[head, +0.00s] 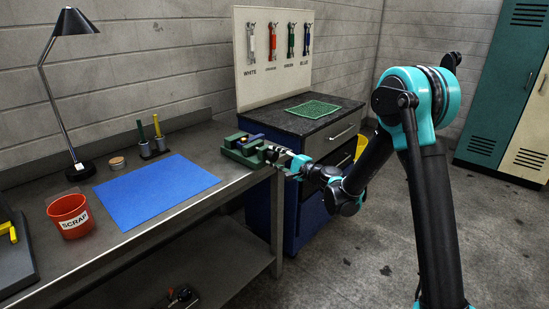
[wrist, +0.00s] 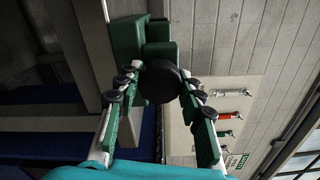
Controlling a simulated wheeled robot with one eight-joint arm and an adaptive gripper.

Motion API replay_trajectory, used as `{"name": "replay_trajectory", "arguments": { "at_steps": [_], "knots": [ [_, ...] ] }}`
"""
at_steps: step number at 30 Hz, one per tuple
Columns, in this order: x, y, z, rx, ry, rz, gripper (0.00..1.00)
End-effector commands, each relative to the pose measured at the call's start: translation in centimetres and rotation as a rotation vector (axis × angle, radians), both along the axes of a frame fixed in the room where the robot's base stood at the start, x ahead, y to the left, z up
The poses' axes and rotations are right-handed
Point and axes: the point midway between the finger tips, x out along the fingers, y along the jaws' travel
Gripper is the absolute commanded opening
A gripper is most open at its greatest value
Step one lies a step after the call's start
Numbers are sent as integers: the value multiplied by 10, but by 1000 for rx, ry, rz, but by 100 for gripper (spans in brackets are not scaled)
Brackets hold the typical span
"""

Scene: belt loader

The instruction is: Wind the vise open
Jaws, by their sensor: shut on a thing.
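The green vise (head: 238,154) is at the right end of the workbench, and its green body also shows in the wrist view (wrist: 126,38). Something small, dark blue and yellow shows at the top of the vise; I cannot tell what it is. My gripper (head: 275,154) reaches in from the right at the vise's near end. In the wrist view its fingers are on both sides of a dark round knob (wrist: 160,82) in front of the vise, and they are shut on it. The vise's jaw gap is too small to judge.
A blue mat (head: 155,190), a red SCRAP bucket (head: 69,214) and a desk lamp (head: 75,20) are on the bench. A drawer cabinet (head: 330,146) with a green mat (head: 314,109) stands behind the vise. A tool board (head: 275,80) hangs above it. Open floor lies right.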

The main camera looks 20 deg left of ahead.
Motion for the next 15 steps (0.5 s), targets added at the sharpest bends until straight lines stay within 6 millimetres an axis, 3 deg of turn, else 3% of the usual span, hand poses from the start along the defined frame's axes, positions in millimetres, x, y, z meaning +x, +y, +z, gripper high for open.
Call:
{"name": "replay_trajectory", "arguments": {
  "at_steps": [15],
  "knots": [
    [-1, 0, 0, -181, -435, 1, 9]
  ]
}}
